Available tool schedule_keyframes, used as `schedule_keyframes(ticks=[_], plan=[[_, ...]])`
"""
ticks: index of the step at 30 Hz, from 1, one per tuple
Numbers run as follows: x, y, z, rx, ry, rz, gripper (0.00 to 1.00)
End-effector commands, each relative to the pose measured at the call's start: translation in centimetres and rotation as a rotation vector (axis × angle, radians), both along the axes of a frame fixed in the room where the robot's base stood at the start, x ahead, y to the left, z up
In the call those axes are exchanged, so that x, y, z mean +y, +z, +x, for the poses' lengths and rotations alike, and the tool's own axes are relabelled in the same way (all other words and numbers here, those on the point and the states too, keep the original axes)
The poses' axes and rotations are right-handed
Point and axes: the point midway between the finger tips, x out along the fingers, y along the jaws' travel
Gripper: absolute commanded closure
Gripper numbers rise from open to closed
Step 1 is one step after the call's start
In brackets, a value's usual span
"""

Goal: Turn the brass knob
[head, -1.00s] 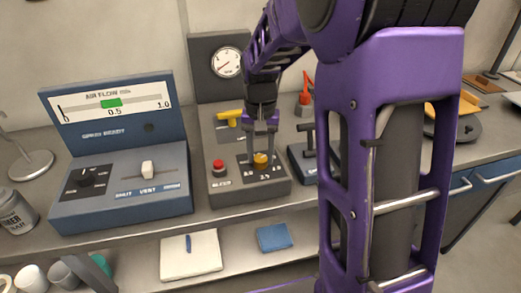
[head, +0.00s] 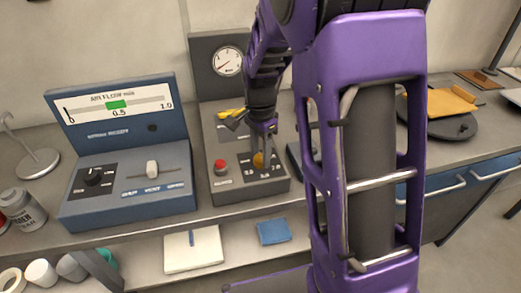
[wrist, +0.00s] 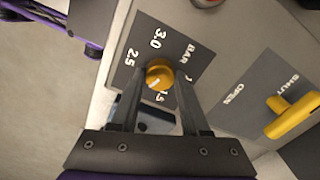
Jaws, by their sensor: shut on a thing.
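The brass knob (head: 258,160) sits on a dark dial plate on the front of the grey gauge box. In the wrist view the knob (wrist: 159,72) is round and yellow, with the printed marks 3.0, 2.5, 1.5 and BAR around it. A small pale line shows on the knob's lower part; which number it points at is hard to tell. My gripper (wrist: 161,80) is shut on the knob, one finger on each side. In the head view my gripper (head: 264,150) comes down onto the knob from above and hides part of it.
A red button (head: 220,166) is left of the knob. A yellow lever (wrist: 293,115) marked OPEN and SHUT lies behind it, partly hidden in the head view. The pressure gauge (head: 228,62) stands at the back. A blue airflow console (head: 125,185) stands to the left.

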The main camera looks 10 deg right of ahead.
Motion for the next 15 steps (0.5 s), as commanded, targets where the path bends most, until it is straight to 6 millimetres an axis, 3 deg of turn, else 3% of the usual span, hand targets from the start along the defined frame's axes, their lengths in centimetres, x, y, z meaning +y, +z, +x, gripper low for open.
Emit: schedule_keyframes(ticks=[15], plan=[[-0.01, 0.09, 0.11, -0.003, -0.113, 0.000, 1.00]])
